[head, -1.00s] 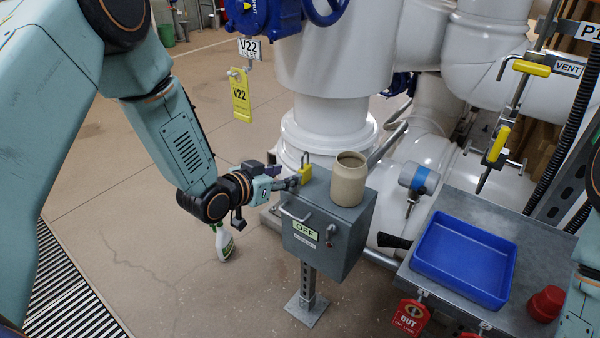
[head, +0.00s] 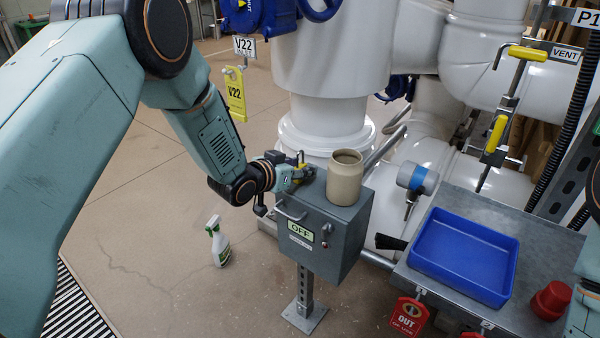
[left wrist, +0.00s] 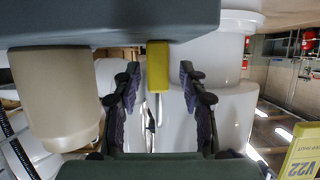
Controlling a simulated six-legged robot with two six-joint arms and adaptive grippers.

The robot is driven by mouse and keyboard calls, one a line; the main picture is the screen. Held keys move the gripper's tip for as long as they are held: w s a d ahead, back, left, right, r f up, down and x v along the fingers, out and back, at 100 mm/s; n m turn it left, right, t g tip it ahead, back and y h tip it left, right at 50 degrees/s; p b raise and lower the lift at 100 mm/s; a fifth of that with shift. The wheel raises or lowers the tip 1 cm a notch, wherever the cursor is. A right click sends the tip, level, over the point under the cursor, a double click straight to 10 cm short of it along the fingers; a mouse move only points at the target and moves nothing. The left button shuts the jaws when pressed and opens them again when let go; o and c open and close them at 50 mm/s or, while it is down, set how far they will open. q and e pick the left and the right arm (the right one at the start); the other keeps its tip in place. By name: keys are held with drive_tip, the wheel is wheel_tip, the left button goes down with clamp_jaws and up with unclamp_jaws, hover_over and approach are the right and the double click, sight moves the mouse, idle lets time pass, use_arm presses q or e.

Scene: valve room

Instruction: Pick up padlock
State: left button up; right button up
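The yellow padlock (left wrist: 157,66) stands on top of the grey box (head: 341,228) marked OFF. In the left wrist view, which is upside down, the padlock hangs from the box surface with its thin shackle pointing down. My left gripper (left wrist: 160,76) is open, with a dark finger on each side of the padlock and a gap visible on both sides. In the head view, the left gripper (head: 298,173) is at the box top's left part and largely hides the padlock. My right gripper is not in view.
A beige jar (head: 345,178) stands on the box, close beside the left gripper. A spray bottle (head: 218,243) is on the floor at left. A blue tray (head: 466,262) and a red cup (head: 550,300) are on the metal table at right. White pipes rise behind the box.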

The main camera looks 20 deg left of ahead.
use_arm(q)
clamp_jaws()
idle(0.3)
drive_tip(key=shift+r, duration=0.1)
wheel_tip(320, 180, up, 10)
drive_tip(key=p, duration=0.4)
